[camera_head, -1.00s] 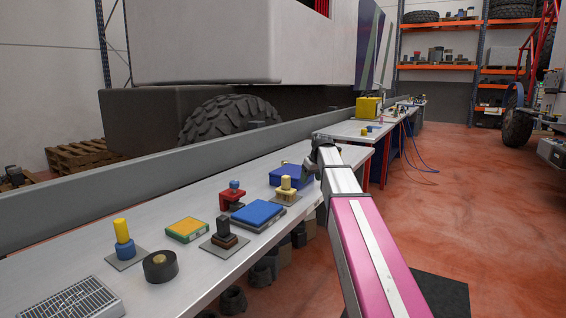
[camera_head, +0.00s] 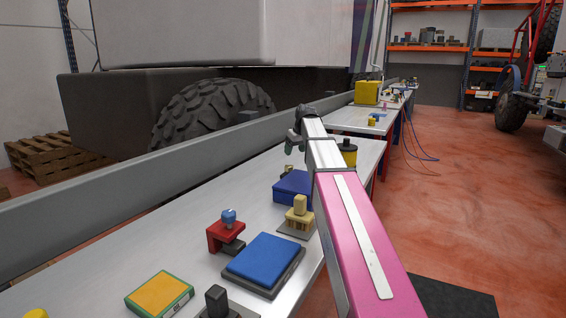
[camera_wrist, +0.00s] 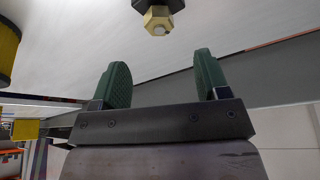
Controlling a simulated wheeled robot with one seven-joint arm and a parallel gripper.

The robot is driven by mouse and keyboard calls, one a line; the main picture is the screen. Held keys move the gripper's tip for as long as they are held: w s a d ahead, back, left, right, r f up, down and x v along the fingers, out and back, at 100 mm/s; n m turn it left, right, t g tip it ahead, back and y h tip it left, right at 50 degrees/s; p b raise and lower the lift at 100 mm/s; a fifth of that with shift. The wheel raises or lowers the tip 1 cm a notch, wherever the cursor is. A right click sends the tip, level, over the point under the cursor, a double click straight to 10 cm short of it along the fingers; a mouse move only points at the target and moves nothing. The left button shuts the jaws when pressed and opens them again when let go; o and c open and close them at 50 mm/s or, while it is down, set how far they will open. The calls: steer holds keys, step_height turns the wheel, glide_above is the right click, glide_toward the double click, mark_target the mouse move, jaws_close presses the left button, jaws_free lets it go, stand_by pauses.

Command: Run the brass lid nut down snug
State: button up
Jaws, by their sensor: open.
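The brass nut (camera_wrist: 157,20) shows at the top of the wrist view, a hex shape with a pale round end in its middle. It sits against a dark part (camera_wrist: 158,4) that the frame edge cuts off. My gripper (camera_wrist: 162,75) is open and empty, with its two green fingers apart. The nut lies beyond the fingertips, roughly in line with the gap, and is not touched. In the head view my gripper (camera_head: 291,146) hangs over the far part of the bench, and I cannot make out the nut there.
The bench (camera_head: 180,259) holds a blue box (camera_head: 292,187), a yellow part on a plate (camera_head: 299,208), a red bracket (camera_head: 224,235), a blue pad (camera_head: 264,259) and an orange pad (camera_head: 159,295). A yellow-and-black canister (camera_head: 348,153) stands near my arm. A grey rail (camera_head: 120,187) runs behind.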

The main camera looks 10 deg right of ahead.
mark_target(289, 166)
steer(key=x, duration=1.1)
steer(key=shift+w+r, duration=0.1)
steer(key=shift+w, duration=0.25)
steer(key=shift+c, duration=0.4)
steer(key=c, duration=0.9)
